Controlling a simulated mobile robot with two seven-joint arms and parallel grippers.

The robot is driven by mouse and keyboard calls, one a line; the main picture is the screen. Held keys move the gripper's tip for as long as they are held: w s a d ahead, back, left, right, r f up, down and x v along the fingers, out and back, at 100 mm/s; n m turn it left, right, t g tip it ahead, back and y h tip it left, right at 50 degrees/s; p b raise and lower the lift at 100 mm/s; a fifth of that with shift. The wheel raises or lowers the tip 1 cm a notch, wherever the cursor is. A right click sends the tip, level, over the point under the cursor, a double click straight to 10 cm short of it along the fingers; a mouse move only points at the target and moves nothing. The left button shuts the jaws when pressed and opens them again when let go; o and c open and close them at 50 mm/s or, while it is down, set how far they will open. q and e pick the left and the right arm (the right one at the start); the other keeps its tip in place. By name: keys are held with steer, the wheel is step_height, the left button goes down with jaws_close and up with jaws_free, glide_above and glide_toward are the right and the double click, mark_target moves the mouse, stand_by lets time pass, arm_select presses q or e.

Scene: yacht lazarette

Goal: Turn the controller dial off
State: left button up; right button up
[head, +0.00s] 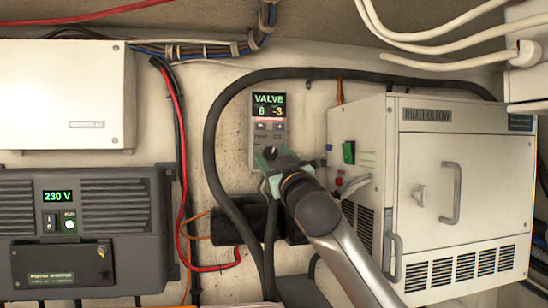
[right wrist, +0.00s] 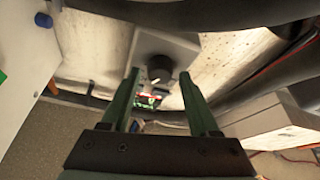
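The controller (head: 268,132) is a grey wall unit with a lit display reading "VALVE" and "6 -3". Its dark round dial (right wrist: 160,68) has a pale pointer mark; in the head view the dial (head: 270,152) sits low on the unit, just above my gripper. My right gripper (head: 273,162) is at the controller's lower end and hides part of it. In the right wrist view its two green fingers (right wrist: 160,75) are apart, with the dial showing between their tips. I cannot tell whether they touch it. My left gripper is not in view.
A white cabinet (head: 455,175) with handle and vents stands close on the right, its green switch (head: 348,152) on its side. A thick black hose (head: 212,150) loops around the controller. A dark inverter (head: 80,225) showing "230 V" and a white box (head: 65,95) are at left.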

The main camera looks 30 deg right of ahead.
jaws_close()
steer(key=shift+n, duration=0.5)
steer(key=n+y, duration=0.1)
steer(key=n, duration=0.1)
steer(key=n+y, duration=0.1)
steer(key=n, duration=0.2)
steer(key=shift+d+g+y, duration=0.2)
steer(key=shift+g+y, duration=0.1)
steer(key=shift+y, duration=0.1)
steer(key=n+y, duration=0.1)
steer(key=n, duration=0.1)
steer(key=n+g+y, duration=0.1)
steer(key=n, duration=0.2)
steer(key=shift+r+n, duration=0.2)
steer(key=shift+n, duration=0.1)
steer(key=n+g, duration=0.1)
steer(key=n, duration=0.1)
steer(key=n+g+y, duration=0.1)
steer(key=n, duration=0.2)
steer(key=shift+r+n+g, duration=0.15)
steer(key=shift+n+g, duration=0.15)
steer(key=shift+n+g+h, duration=0.3)
steer(key=shift+n+g, duration=0.4)
steer(key=shift+n, duration=1)
